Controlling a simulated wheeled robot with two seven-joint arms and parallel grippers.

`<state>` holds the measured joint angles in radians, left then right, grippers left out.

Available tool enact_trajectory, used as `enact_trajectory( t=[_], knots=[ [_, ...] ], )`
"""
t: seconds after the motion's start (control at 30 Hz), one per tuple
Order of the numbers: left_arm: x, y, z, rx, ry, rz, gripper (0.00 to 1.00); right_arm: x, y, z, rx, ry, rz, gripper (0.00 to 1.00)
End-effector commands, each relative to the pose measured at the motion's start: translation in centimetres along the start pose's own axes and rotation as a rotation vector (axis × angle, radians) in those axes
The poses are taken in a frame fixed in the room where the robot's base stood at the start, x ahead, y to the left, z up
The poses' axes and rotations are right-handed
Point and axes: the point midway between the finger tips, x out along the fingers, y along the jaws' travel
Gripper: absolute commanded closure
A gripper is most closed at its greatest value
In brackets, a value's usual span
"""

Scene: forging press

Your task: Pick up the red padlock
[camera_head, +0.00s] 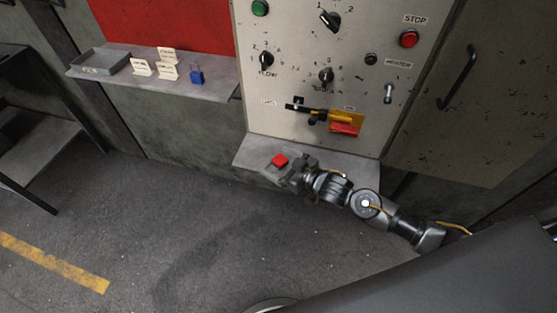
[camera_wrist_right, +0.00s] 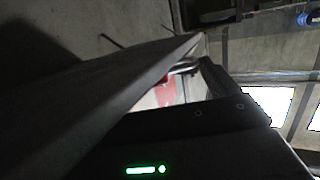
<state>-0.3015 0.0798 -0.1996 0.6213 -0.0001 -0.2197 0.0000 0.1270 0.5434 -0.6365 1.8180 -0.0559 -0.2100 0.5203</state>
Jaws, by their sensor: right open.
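The red padlock (camera_head: 280,160) lies on the grey ledge (camera_head: 251,155) under the control panel. My right gripper (camera_head: 284,169) is open and low at the ledge, with its fingers right at the padlock. In the right wrist view, the padlock's red body (camera_wrist_right: 167,93) and a grey metal shackle (camera_wrist_right: 186,68) show between the dark finger parts, partly hidden by them. I cannot tell whether the fingers touch it. My left gripper is not in view.
The control panel (camera_head: 287,88) stands behind the ledge, with a yellow and red switch (camera_head: 345,128) just above. A shelf (camera_head: 215,88) at left bears a blue padlock (camera_head: 196,75), several cream tags (camera_head: 167,71) and a grey tray (camera_head: 102,63). Open floor lies in front.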

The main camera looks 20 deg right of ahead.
Motion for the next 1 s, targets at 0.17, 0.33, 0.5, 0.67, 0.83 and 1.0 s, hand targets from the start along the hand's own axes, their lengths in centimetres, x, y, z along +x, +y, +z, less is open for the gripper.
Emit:
enact_trajectory(
  t=[0.17,0.33,0.5,0.67,0.83,1.0],
  knots=[
    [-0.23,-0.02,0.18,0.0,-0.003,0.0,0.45,1.25,-0.06,-0.01,0.0,0.0,-0.001,0.13],
    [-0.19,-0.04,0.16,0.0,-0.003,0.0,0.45,1.27,-0.05,0.04,0.0,-0.001,0.0,0.13],
    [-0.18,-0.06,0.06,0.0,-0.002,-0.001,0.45,1.25,-0.05,0.05,0.0,-0.001,-0.001,0.32],
    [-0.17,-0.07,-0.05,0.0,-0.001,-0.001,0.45,1.25,-0.05,0.05,0.0,-0.001,-0.001,0.52],
    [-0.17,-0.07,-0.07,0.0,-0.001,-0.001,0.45,1.26,-0.05,0.01,0.0,0.0,-0.001,0.53],
    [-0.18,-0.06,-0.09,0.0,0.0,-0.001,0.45,1.18,-0.03,-0.46,-0.001,0.001,-0.001,0.53]
  ],
)
